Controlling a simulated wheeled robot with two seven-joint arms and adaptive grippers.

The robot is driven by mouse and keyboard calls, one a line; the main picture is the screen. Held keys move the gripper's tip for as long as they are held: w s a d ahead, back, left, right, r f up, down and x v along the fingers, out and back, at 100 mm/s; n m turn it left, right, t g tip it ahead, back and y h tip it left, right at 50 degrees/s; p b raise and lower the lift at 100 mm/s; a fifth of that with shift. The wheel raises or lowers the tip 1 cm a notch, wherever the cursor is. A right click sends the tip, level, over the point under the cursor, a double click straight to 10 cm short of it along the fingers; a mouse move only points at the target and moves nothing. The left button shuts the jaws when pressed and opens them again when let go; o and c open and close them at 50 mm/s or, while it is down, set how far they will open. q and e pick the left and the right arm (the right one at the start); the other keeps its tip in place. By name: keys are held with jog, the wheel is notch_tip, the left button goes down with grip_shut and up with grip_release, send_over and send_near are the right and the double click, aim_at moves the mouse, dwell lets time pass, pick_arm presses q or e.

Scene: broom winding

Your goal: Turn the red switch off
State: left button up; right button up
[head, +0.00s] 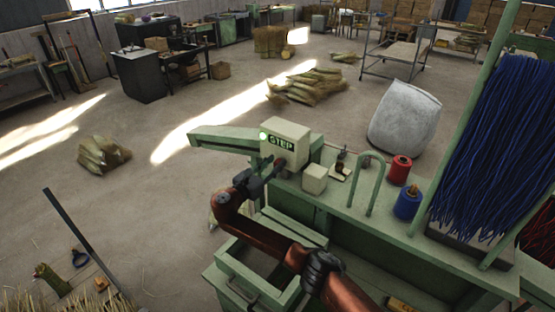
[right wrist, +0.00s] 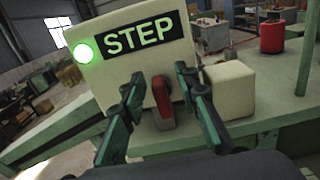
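The red switch (right wrist: 163,100) is an upright red lever on the front of a cream control box (right wrist: 110,75). The box has a STEP label (right wrist: 138,35) and a lit green lamp (right wrist: 84,54). In the head view the control box (head: 287,137) stands on the green machine, and the switch is mostly hidden by my gripper. My right gripper (right wrist: 159,78) is open, with one finger on each side of the lever. I cannot tell whether a finger touches it. It also shows in front of the box in the head view (head: 272,170). My left gripper is not in view.
A small cream block (right wrist: 229,90) sits right of the control box. On the green machine stand a red spool (head: 399,170), a blue spool (head: 407,202) and a green hooped bar (head: 374,184). Blue strands (head: 500,150) hang at the right.

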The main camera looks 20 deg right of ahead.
jog(key=shift+w+d+f, duration=0.25)
jog(key=shift+w+d, duration=0.05)
jog(key=shift+w, duration=0.3)
jog(key=shift+w+d+f, duration=0.2)
jog(key=shift+w+d, duration=0.1)
jog(key=shift+w, duration=0.25)
jog(key=shift+s+d+r, duration=0.15)
jog(key=shift+s+d, duration=0.05)
jog(key=shift+s, duration=0.1)
jog(key=shift+c, duration=0.3)
jog(key=shift+w, duration=0.2)
jog(key=c, duration=0.3)
jog(key=shift+s, duration=0.15)
jog(key=c, duration=0.3)
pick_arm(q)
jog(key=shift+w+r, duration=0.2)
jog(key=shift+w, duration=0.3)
pick_arm(e)
grip_shut()
